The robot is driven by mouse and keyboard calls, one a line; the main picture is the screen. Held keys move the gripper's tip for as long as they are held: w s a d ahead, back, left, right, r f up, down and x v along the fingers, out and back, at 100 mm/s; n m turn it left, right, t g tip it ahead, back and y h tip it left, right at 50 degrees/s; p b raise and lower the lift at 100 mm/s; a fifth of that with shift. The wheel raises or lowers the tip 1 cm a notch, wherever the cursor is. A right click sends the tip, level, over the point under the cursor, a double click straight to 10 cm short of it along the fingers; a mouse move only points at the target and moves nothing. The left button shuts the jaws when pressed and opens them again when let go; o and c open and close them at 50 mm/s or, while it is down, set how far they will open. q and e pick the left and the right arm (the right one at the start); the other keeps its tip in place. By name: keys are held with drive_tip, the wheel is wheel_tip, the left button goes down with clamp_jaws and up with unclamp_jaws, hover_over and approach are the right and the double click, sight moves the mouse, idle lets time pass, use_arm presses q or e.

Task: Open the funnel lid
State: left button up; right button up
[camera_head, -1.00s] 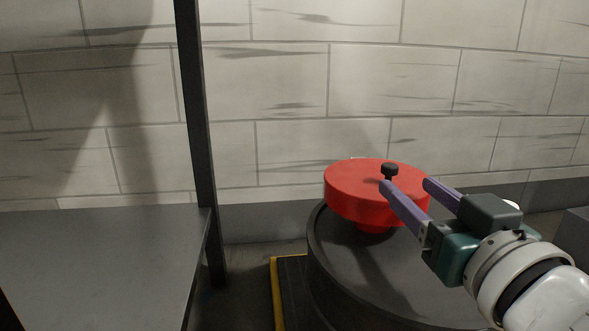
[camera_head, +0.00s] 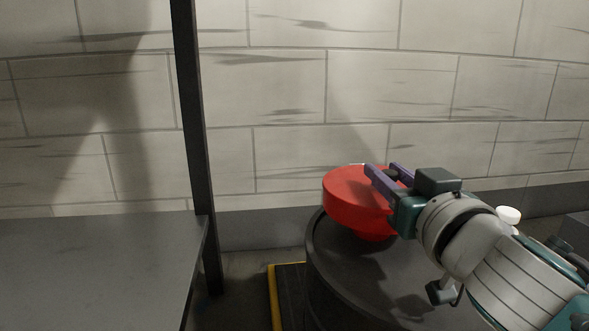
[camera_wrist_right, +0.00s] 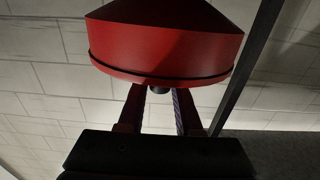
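The red funnel (camera_head: 345,210) stands on the dark round drum, its flat lid (camera_head: 343,179) on top. In the right wrist view the funnel (camera_wrist_right: 165,48) appears upside down, with a dark seam near the lid's edge. The lid's dark knob (camera_wrist_right: 160,91) shows between the finger ends; in the head view the fingers largely hide it. My right gripper (camera_head: 383,166) is at the lid from the right, its purple fingers apart on either side of the knob. In the right wrist view, gaps remain between the knob and the fingers (camera_wrist_right: 160,98). My left gripper is not in view.
The dark drum (camera_head: 335,268) has a raised rim and stands beside a yellow-edged base (camera_head: 271,295). A grey table (camera_head: 95,265) and a black post (camera_head: 196,140) are at the left. A pale block wall (camera_head: 290,90) closes the back.

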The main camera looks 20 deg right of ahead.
clamp_jaws()
idle(1.0)
